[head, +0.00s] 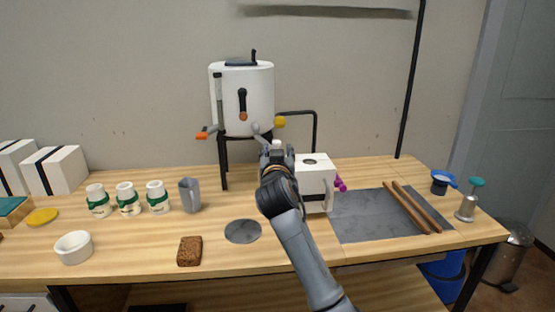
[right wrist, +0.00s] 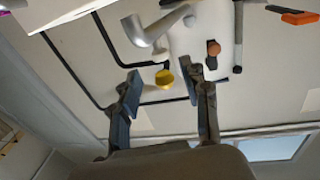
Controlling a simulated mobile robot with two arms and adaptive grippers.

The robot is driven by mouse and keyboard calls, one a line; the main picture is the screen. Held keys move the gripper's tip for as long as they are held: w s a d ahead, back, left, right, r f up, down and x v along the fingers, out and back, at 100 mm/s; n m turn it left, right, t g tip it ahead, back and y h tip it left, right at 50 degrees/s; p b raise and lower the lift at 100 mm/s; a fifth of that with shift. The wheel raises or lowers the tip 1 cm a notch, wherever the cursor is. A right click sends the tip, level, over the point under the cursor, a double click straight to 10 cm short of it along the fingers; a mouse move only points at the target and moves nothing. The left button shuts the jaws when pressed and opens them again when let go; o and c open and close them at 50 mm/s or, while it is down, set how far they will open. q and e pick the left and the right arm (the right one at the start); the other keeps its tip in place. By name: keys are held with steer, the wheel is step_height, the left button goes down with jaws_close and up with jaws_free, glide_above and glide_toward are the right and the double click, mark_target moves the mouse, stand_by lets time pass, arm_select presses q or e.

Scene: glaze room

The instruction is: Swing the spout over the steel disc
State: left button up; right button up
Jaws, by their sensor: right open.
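The grey spout (head: 261,133) sits low at the front of a white tank (head: 242,90) on a black stand. My right gripper partly hides it in the head view. It shows as a bent grey pipe in the right wrist view (right wrist: 152,32). A yellow ball knob (head: 280,122) is beside it, and in the right wrist view the knob (right wrist: 165,78) appears between my open fingers, apparently beyond the tips. My right gripper (head: 277,150) is open and empty in front of the tank. The steel disc (head: 242,231) lies flat on the table, nearer and left of my right forearm. My left gripper is out of view.
A white box (head: 314,183) stands close to the right of my right gripper. A grey mug (head: 190,195) and several white jars (head: 127,199) stand to the left. A brown block (head: 189,251) lies near the disc. A dark slab (head: 360,222) with two wooden sticks lies right.

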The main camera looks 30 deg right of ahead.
steer(key=v, duration=0.5)
steer(key=shift+s, duration=0.1)
steer(key=shift+c, duration=0.4)
